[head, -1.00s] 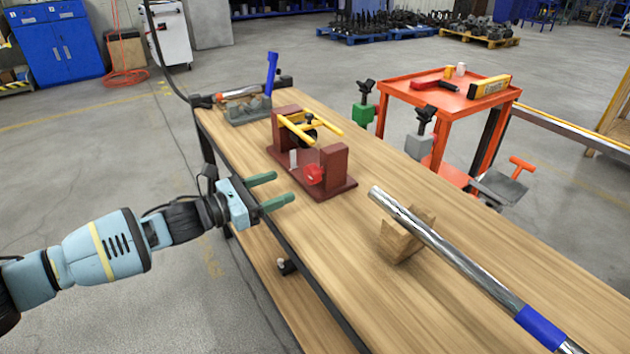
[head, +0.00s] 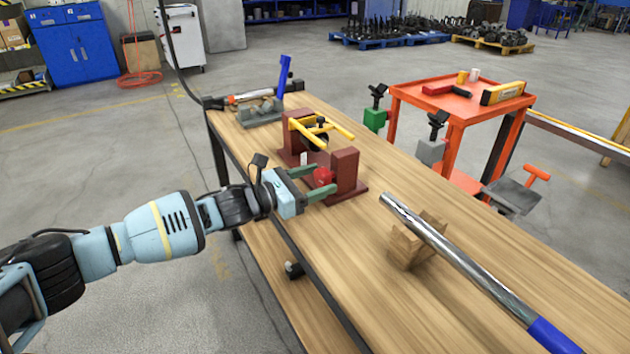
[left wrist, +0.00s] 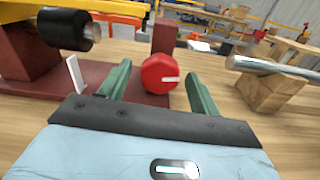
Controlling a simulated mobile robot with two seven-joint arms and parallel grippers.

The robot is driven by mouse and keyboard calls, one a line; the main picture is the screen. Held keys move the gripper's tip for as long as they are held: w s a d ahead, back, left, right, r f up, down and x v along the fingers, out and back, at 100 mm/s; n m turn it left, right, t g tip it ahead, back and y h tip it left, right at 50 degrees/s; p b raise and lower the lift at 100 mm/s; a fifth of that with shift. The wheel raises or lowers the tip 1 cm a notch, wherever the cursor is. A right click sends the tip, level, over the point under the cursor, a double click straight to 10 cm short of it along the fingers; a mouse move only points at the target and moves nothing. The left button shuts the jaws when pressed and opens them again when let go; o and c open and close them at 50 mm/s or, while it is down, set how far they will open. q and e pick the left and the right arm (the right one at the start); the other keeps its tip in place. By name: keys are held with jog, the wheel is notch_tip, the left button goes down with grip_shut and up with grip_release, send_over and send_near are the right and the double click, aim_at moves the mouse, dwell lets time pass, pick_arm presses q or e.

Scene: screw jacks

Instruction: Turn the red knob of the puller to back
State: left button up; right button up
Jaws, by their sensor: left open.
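The puller (head: 345,171) is a dark red stand with two uprights and yellow bars on the wooden table. Its red knob (head: 323,176) is on the near upright, on the side facing my left gripper. My left gripper (head: 324,181) is open, with its green fingers on either side of the knob in the head view. In the left wrist view the red knob (left wrist: 160,73) shows a white mark and sits between and beyond the fingertips. I cannot tell whether a finger touches it. My right gripper is not in view.
A metal bar with a blue grip (head: 465,262) rests on a wooden block (head: 408,246) to the right. A vise with a blue handle (head: 284,75) stands at the table's far end. An orange cart (head: 462,105) stands beyond the table.

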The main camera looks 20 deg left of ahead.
pick_arm(q)
jog(key=c, duration=1)
jog(key=shift+n, duration=0.3)
